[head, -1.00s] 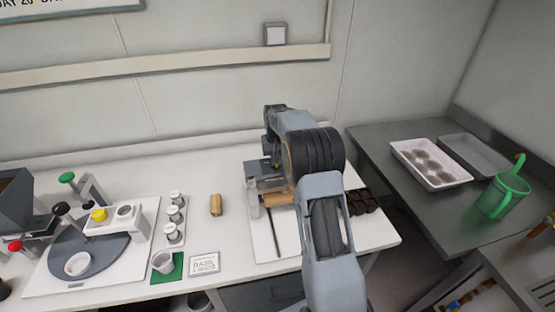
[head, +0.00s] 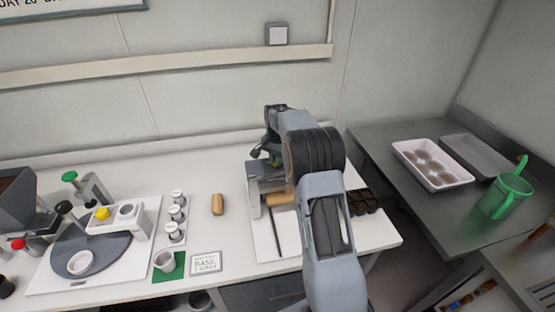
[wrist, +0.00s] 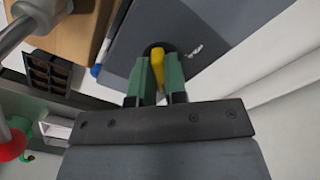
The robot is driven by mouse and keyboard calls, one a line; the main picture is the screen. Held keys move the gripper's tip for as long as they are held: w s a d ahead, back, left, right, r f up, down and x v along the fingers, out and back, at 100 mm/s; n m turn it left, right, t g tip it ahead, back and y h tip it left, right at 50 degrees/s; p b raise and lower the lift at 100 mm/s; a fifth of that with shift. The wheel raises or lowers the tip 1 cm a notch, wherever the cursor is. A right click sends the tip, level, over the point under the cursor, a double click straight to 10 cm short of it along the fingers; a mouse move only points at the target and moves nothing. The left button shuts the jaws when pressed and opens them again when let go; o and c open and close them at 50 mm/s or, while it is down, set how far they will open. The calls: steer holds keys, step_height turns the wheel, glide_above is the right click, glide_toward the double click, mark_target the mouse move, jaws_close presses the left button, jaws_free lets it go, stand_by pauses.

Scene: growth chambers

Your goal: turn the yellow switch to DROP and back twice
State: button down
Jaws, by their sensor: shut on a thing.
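The yellow switch (wrist: 157,60) shows in the wrist view as a short yellow lever on a dark round base, on a grey panel (wrist: 213,25). My gripper (wrist: 158,75) has its two green fingers closed on either side of the lever, shut on it. A small white marking (wrist: 193,51) is on the panel right of the switch; I cannot read it. In the head view my arm hides the switch and most of the gripper, at the grey device (head: 254,177) on the white bench.
A wooden block (head: 217,204) lies left of the device, with several white-capped jars (head: 176,214) beyond it. A dark seedling tray (head: 362,201) is right of my arm. A white tray (head: 405,157) and a green watering can (head: 507,197) stand on the side table.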

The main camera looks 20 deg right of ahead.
stand_by(0.6)
steer(key=c, duration=1.1)
jaws_free()
steer(key=shift+c, duration=0.2)
step_height(320, 180, up, 14)
steer(key=shift+b, duration=0.35)
steer(key=shift+f, duration=0.1)
